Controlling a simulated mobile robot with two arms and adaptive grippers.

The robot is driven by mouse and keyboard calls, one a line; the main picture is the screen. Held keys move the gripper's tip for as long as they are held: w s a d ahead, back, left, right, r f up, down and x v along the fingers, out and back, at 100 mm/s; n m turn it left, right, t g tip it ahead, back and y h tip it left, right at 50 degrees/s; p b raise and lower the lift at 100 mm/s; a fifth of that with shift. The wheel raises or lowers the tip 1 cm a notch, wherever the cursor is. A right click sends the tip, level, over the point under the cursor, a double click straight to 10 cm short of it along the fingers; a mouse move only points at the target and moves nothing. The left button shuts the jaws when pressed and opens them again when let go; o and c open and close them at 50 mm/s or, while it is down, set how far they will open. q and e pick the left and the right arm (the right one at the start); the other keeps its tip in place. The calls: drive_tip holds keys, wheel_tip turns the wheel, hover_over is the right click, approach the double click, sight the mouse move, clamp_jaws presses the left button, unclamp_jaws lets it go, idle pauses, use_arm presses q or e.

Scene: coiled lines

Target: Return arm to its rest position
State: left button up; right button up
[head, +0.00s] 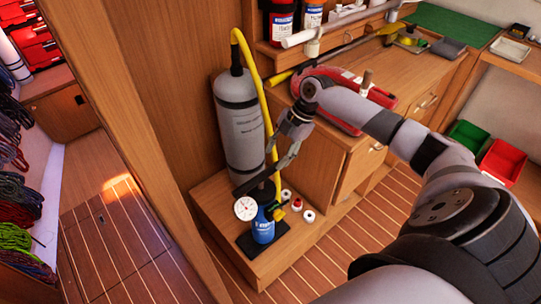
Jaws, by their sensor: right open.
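My right arm comes in from the right and bends down at the wrist. My left gripper is not in view.
A tall grey cylinder (240,125) with a yellow hose (262,85) stands close behind the gripper. Small white and red caps (296,205) lie right of the blue cylinder. A red case (345,105) lies on the wooden counter. Coiled lines (15,205) hang at left.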

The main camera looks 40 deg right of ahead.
drive_tip(key=shift+v, duration=0.85)
drive_tip(key=shift+a, duration=0.1)
